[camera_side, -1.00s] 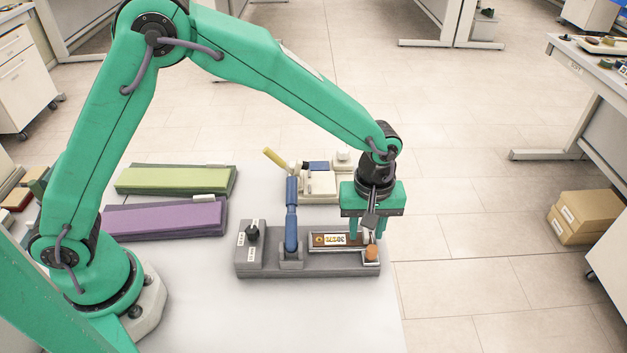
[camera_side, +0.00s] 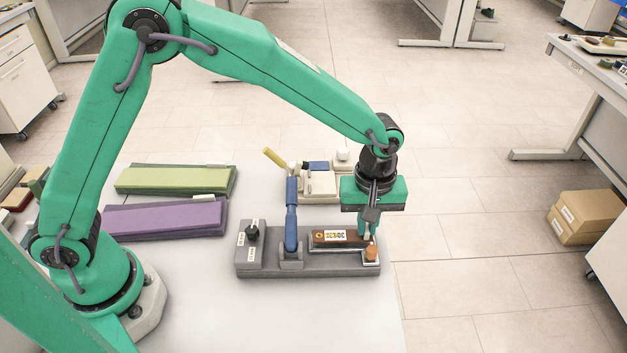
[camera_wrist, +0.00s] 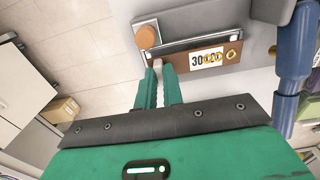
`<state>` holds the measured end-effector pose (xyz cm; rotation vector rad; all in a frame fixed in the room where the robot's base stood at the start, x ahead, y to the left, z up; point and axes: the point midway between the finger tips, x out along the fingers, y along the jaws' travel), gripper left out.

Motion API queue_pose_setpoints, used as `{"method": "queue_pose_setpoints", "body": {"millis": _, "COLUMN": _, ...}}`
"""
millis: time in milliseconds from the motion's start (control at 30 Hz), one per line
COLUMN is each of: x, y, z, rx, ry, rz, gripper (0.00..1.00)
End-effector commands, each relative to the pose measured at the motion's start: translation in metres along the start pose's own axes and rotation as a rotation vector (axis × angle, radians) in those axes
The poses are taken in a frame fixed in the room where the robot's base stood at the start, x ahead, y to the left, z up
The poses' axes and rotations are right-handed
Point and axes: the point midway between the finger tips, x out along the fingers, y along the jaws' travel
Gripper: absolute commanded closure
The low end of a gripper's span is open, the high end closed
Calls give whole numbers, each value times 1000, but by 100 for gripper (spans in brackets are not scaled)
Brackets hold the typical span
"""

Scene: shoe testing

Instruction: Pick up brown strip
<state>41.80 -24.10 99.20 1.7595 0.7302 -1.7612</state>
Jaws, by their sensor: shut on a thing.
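The brown strip (camera_side: 322,236) has a white printed label and lies lengthwise at the grey fixture (camera_side: 262,267), right of the blue lever (camera_side: 291,213). It also shows in the wrist view (camera_wrist: 178,66), with its label and a yellow ring mark. My gripper (camera_side: 367,233) points down at the strip's right end, its fingers close together and shut on the strip. In the wrist view my fingertips (camera_wrist: 157,66) meet the strip's end near the orange knob (camera_wrist: 145,37). I cannot tell clearly whether the strip still touches the fixture.
A cream device (camera_side: 320,185) with a yellow handle stands behind the fixture. Green (camera_side: 165,178) and purple (camera_side: 165,217) slabs lie at the left on the white table (camera_side: 200,300). The table's front is clear. Cardboard boxes (camera_side: 585,215) sit on the floor at right.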

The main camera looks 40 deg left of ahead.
Motion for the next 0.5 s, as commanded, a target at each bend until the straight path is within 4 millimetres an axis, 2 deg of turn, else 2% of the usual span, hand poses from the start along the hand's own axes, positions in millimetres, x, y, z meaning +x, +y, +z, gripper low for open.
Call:
{"method": "queue_pose_setpoints", "body": {"millis": 200, "x": -32, "y": 1, "z": 1, "rx": 1, "ry": 2, "rz": 6, "gripper": 100}}
{"method": "queue_pose_setpoints", "body": {"millis": 500, "x": -62, "y": -14, "z": 54, "rx": 5, "ry": 1, "rz": 5, "gripper": 100}}
